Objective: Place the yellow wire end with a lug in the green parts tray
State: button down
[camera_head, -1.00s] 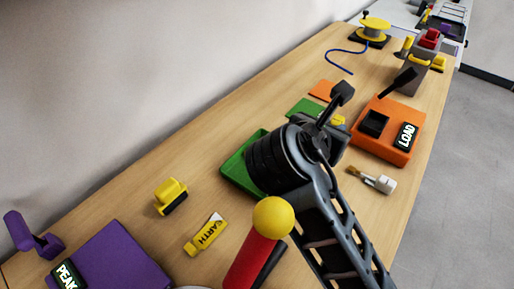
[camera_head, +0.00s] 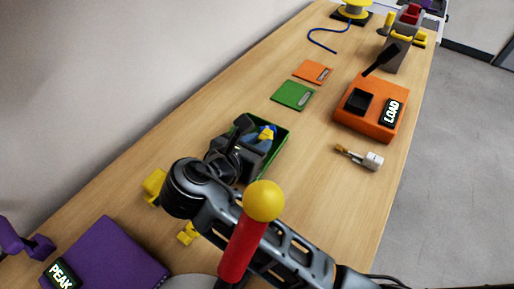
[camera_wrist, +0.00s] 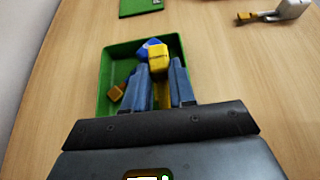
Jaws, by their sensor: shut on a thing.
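The yellow wire end (camera_wrist: 159,62) is between the fingers of my gripper (camera_wrist: 158,78) in the wrist view. My gripper is shut on it, over the green parts tray (camera_wrist: 108,58). In the head view my gripper (camera_head: 258,143) covers much of the tray (camera_head: 283,142), and only a small yellow patch of the wire end (camera_head: 266,131) shows. A blue piece (camera_wrist: 149,46) is just beyond the wire end, and a brown-orange piece (camera_wrist: 117,92) is in the tray's left part. I cannot tell whether the wire end touches the tray floor. Its lug is not clearly visible.
An orange LOAD box (camera_head: 366,118) and a white-handled piece (camera_head: 373,161) lie to the right. Green (camera_head: 293,96) and orange (camera_head: 313,71) plates lie beyond the tray. A purple PEAK box (camera_head: 105,255) and a red lever (camera_head: 242,250) with a yellow knob are nearer.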

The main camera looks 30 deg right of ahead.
jog(key=shift+f, duration=1.1)
jog(key=c, duration=0.9)
grip_release()
jog(key=shift+f, duration=0.1)
jog(key=shift+c, duration=0.2)
jog(key=v, duration=0.7)
jog(key=shift+a+r, duration=0.15)
jog(key=shift+r, duration=0.15)
